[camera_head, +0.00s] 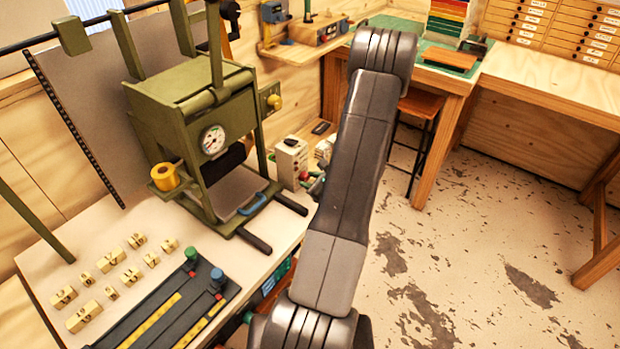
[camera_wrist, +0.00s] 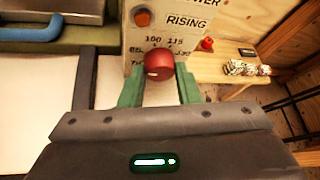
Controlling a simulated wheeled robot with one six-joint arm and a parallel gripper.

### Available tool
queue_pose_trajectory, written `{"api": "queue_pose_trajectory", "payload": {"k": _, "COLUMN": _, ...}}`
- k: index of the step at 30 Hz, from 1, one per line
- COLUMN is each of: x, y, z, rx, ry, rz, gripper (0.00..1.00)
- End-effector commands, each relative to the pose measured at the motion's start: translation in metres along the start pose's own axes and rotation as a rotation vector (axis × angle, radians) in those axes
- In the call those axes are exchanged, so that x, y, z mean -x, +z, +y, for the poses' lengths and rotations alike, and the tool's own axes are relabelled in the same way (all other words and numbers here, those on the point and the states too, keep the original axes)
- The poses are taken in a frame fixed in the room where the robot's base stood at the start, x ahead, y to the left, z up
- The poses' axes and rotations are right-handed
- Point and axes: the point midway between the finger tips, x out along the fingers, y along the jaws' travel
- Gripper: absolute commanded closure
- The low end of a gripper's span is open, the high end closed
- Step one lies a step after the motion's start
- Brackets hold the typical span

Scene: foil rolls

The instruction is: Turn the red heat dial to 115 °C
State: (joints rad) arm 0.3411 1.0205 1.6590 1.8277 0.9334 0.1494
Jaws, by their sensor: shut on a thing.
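The red heat dial (camera_wrist: 158,66) is on the front of a pale control box (camera_wrist: 136,42), in the upper middle of the wrist view. A small white mark shows on the dial's lower left face. The numbers 100 and 115 are printed above it; the other scale numbers are partly hidden. My gripper (camera_wrist: 159,76) has its green fingers on either side of the dial and is shut on it. In the head view the control box (camera_head: 291,157) stands right of the green press, and my arm hides much of the gripper.
An orange lamp (camera_wrist: 143,18) sits beside the word RISING. The green press (camera_head: 205,120) with a gauge stands left of the box, its blue handle (camera_head: 252,204) low in front. Brass blocks (camera_head: 84,316) and a dark rail fixture (camera_head: 180,300) lie on the bench.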

Motion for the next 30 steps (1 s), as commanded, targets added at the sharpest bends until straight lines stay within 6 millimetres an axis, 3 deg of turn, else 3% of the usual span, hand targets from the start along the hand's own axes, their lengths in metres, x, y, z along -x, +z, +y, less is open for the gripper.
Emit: {"api": "queue_pose_trajectory", "payload": {"k": 30, "x": -0.0026, "y": -0.0031, "z": -0.0093, "rx": -0.844, "ry": 0.467, "rz": 0.068, "gripper": 0.93}}
